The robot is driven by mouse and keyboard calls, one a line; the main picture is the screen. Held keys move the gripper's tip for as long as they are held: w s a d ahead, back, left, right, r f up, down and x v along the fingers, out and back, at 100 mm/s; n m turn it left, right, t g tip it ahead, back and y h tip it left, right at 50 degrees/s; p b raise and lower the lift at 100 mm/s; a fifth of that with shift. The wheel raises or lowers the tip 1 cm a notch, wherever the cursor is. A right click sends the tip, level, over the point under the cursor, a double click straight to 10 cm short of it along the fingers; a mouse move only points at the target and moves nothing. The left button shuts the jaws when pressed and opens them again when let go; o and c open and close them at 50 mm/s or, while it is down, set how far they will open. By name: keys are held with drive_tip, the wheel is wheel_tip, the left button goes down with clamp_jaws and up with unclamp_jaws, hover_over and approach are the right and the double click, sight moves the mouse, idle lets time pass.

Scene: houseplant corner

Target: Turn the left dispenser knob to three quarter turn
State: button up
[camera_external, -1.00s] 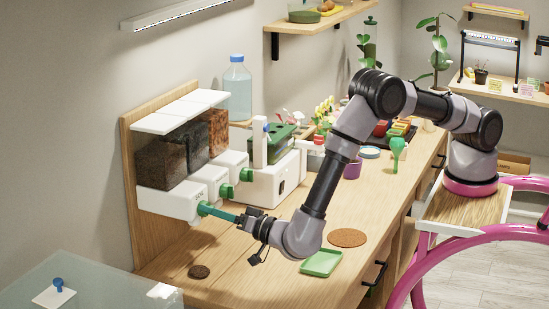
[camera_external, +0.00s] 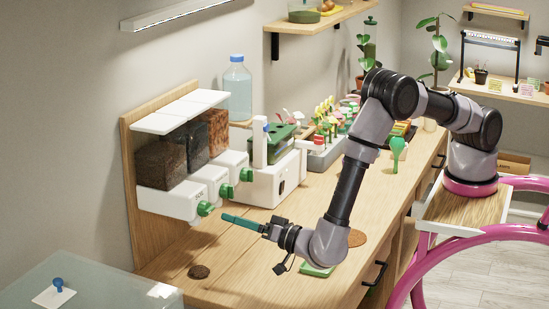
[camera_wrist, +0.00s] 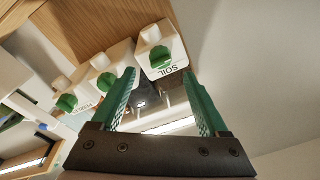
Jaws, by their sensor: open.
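The left dispenser, a white housing labelled SOIL under a bin of dark soil, carries a green knob (camera_external: 205,209) on its front. In the wrist view this knob (camera_wrist: 161,59) shows beyond the fingertips, with the SOIL label upside down beside it. My gripper (camera_external: 224,217) has long green fingers and stands a little way in front of the knob, apart from it. In the wrist view my gripper (camera_wrist: 159,72) is open and empty, its two fingers well apart. The exact turn of the knob is hard to read.
Two more dispensers with green knobs, the middle (camera_external: 225,190) and the right (camera_external: 246,174), stand alongside. A white machine (camera_external: 278,182) is farther right. A dark round disc (camera_external: 199,271) and a green tray (camera_external: 316,270) lie on the wooden counter. The counter before the dispensers is mostly clear.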

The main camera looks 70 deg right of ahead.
drive_tip(key=s, duration=0.4)
drive_tip(key=shift+s+f, duration=0.15)
drive_tip(key=shift+f, duration=0.15)
